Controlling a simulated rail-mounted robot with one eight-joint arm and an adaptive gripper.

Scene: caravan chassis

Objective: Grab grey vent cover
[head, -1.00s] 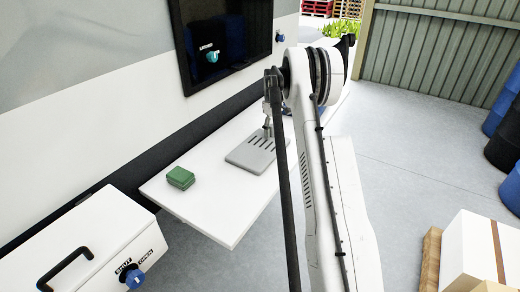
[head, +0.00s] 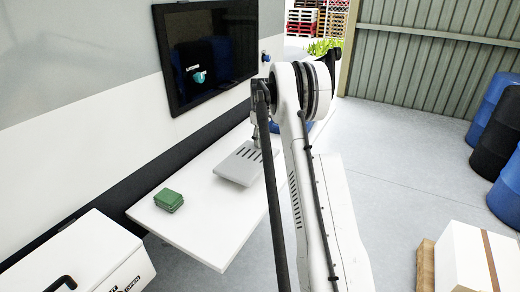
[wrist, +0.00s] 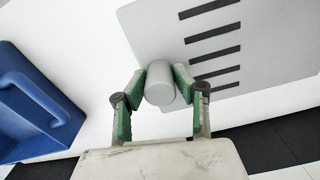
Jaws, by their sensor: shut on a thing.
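The grey vent cover (head: 240,165) is a flat plate with dark slots, at the white table in the head view. It also fills the upper right of the wrist view (wrist: 165,35), with a round grey knob (wrist: 160,85) on it. My gripper (wrist: 160,74) has its two green-padded fingers closed on both sides of that knob. In the head view my gripper (head: 256,135) is partly hidden by my arm. I cannot tell whether the plate touches the table.
A green box (head: 168,200) lies on the white table (head: 205,235) left of the cover. A blue bin (wrist: 30,110) is at the left in the wrist view. A dark window panel (head: 210,50) is on the wall behind. A white case (head: 85,255) stands at front left.

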